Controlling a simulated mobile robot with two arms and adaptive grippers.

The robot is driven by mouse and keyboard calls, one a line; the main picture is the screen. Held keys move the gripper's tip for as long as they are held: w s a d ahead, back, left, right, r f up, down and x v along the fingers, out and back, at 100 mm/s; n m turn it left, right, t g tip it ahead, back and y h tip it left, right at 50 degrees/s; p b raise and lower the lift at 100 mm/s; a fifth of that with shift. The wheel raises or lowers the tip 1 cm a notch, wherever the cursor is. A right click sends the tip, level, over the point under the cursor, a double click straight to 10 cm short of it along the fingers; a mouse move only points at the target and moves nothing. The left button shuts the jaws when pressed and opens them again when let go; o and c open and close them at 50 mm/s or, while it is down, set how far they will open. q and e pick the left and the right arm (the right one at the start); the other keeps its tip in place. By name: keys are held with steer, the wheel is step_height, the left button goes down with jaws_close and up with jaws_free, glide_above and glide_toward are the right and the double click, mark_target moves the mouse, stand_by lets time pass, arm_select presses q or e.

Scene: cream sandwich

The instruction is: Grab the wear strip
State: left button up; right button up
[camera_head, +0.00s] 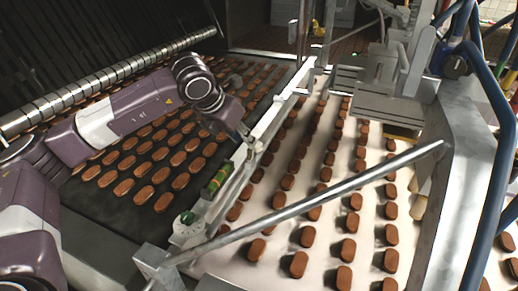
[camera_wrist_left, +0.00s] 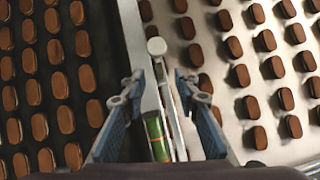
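The wear strip appears to be the long pale strip (camera_head: 275,118) on the rail between the two conveyors. In the left wrist view the pale strip (camera_wrist_left: 134,42) runs up from between the fingers. My left gripper (camera_head: 248,143) is above the rail near the strip's near end, partly hidden by its own wrist. In the left wrist view my left gripper (camera_wrist_left: 160,84) is open, with one finger on each side of the rail. Whether the fingers touch the strip cannot be told. My right gripper is in neither view.
A dark conveyor (camera_head: 115,218) with brown biscuits lies left, a white conveyor (camera_head: 280,255) with more biscuits right. A green cylinder (camera_head: 218,178) and a green-topped knob (camera_head: 188,219) sit on the rail. A metal bar (camera_head: 330,193) crosses the white conveyor.

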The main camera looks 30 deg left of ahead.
mark_target(250, 157)
arm_select(q)
steer(key=p+x, duration=0.3)
steer(key=x, duration=0.3)
steer(key=shift+f, duration=0.1)
steer(key=shift+w+f, duration=0.2)
steer(key=shift+f, duration=0.2)
steer(key=shift+r, duration=0.1)
jaws_close()
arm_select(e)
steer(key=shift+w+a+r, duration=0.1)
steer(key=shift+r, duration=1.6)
